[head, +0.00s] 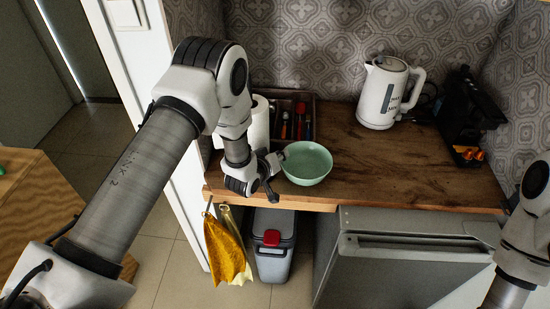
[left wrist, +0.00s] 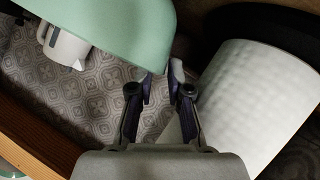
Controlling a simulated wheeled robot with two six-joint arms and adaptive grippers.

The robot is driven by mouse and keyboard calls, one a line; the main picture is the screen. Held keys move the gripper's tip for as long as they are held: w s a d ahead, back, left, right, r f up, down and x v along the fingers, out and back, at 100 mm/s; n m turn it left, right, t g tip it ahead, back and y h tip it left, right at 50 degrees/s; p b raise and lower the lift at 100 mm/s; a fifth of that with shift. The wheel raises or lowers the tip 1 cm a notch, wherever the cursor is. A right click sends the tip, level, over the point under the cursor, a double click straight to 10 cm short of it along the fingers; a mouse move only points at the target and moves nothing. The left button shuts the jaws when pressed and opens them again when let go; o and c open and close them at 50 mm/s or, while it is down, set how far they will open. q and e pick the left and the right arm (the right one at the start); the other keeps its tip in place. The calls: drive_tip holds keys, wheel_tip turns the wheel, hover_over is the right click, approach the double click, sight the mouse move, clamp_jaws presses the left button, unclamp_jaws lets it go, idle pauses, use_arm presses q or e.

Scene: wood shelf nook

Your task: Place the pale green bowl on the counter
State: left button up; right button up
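The pale green bowl (head: 307,163) is upright over the front left part of the wooden counter (head: 390,165). The frames do not clearly show whether its base touches the wood. My left gripper (head: 272,168) is at the bowl's left rim. In the left wrist view, the bowl (left wrist: 115,25) fills the upper left, and its rim reaches between the nearly closed fingertips of my left gripper (left wrist: 163,82). The fingers look shut on that rim. My right arm shows at the right edge of the head view, but its gripper is out of view.
A white paper roll (head: 259,122) stands just behind my left gripper. A dark tray (head: 292,120) with utensils, a white kettle (head: 382,95) and a black machine (head: 468,115) stand farther back. The counter right of the bowl is clear. Yellow cloths (head: 224,248) hang below the front edge.

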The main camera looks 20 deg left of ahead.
use_arm(q)
drive_tip(key=b+v, duration=0.3)
drive_tip(key=v, duration=0.8)
drive_tip(key=s+f+m+g, duration=0.1)
drive_tip(key=s+f+g, duration=0.3)
drive_tip(key=s, duration=0.6)
drive_tip(key=s+f+m+g+y, duration=0.1)
drive_tip(key=s+f+g, duration=0.3)
drive_tip(key=s+f, duration=0.5)
drive_tip(key=s+f+m+g, duration=0.2)
drive_tip(key=s+f+g, duration=0.3)
drive_tip(key=s, duration=0.6)
drive_tip(key=shift+a+f+m+y, duration=0.3)
drive_tip(key=shift+a+f+m, duration=0.15)
drive_tip(key=shift+f, duration=0.35)
